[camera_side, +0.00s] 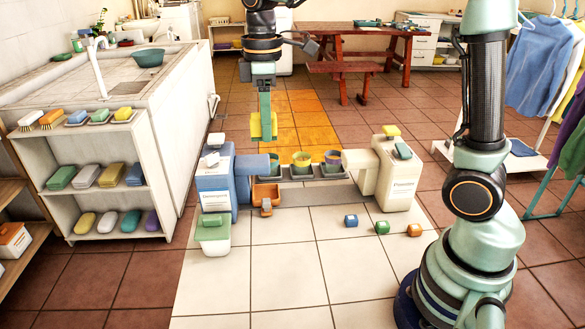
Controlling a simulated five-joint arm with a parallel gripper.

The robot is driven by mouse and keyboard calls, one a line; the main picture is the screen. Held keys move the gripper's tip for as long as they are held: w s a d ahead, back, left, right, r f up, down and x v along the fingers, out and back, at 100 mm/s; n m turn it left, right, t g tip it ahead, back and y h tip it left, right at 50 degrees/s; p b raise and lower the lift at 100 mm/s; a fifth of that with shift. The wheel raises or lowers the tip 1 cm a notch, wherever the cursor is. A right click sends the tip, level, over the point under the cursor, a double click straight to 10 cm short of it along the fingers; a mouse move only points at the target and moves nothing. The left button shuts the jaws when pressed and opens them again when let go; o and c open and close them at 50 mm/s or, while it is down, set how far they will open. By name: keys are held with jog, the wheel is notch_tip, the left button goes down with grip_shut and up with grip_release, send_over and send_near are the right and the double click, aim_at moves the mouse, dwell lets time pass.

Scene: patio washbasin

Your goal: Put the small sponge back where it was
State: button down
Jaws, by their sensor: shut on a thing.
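My gripper (264,128) hangs at the upper middle, pointing down, shut on a small yellow sponge (255,127). The sponge is held in the air behind the blue detergent container and the row of cups. The green finger covers part of the sponge. I cannot tell from this view which spot the held sponge came from.
A blue container (216,186) and a cream container (396,180) flank a grey tray (331,174) with three cups. Blue, green and orange cubes lie front right. A shelf (60,206) holds several sponges.

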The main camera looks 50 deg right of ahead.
jog(key=f, duration=2.5)
jog(key=shift+s+a, duration=0.1)
jog(key=shift+a, duration=0.25)
jog(key=shift+f, duration=0.1)
jog(key=shift+c, duration=2.1)
grip_release()
jog(key=shift+f, duration=0.1)
notch_tip(320, 180, up, 12)
notch_tip(320, 180, up, 8)
jog(key=m+t, duration=0.2)
jog(key=m, duration=0.1)
send_over(271, 233)
jog(key=s+d, duration=0.2)
jog(key=s, duration=0.2)
jog(key=s+d+r+m+t, duration=0.1)
jog(key=s+r+m+t, duration=0.2)
jog(key=s+m, duration=0.3)
jog(key=shift+s+d+r+t, duration=0.15)
jog(key=shift+s+r+t, duration=0.25)
jog(key=shift+r, duration=0.45)
